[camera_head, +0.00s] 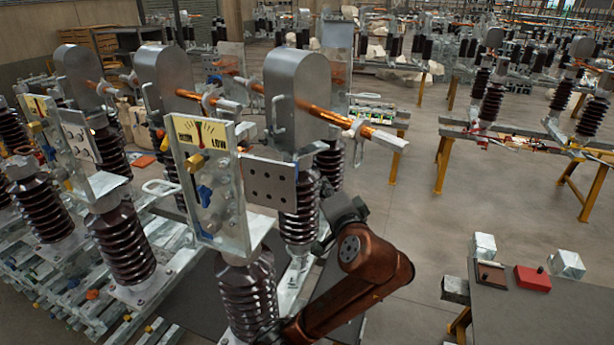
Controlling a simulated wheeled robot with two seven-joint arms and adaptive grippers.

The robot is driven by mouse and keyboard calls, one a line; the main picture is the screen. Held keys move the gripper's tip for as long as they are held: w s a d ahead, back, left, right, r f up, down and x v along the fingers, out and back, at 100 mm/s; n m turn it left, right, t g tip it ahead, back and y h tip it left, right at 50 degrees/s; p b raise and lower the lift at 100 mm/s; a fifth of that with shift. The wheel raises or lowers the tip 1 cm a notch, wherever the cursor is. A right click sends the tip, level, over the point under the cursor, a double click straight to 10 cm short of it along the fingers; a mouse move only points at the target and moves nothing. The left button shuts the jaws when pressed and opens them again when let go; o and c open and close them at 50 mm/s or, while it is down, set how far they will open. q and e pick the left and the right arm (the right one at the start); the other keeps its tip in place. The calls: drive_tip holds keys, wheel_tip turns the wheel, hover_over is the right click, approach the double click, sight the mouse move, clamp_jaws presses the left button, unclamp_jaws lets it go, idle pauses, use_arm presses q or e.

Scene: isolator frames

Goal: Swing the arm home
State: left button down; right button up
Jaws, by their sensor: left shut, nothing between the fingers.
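The nearest isolator frame stands left of centre, with ribbed dark brown insulators (248,295) and a rounded grey metal housing (296,98). Its copper arm (330,116) runs through the housing area and points right, slightly down, ending in a silver tip (385,138) that hangs free over the aisle. An upright plate with a yellow LOW gauge (202,133) stands in front of a grey drilled plate (270,184). My left gripper (328,232) is small and dark, shut and empty, beside the insulator below the copper arm and apart from that arm. My reddish-brown arm link partly hides the frame's base.
Similar isolator units with housings (163,85) stand in a row to the left. A dark table (540,315) at lower right holds a red box (532,279) and metal blocks (567,263). Yellow-legged benches (520,133) stand behind. The floor (440,215) between is clear.

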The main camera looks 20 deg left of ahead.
use_arm(q)
drive_tip(key=w+a+f+p, duration=0.3)
drive_tip(key=w+a, duration=0.4)
drive_tip(key=a, duration=0.1)
drive_tip(key=shift+f, duration=0.15)
idle(0.3)
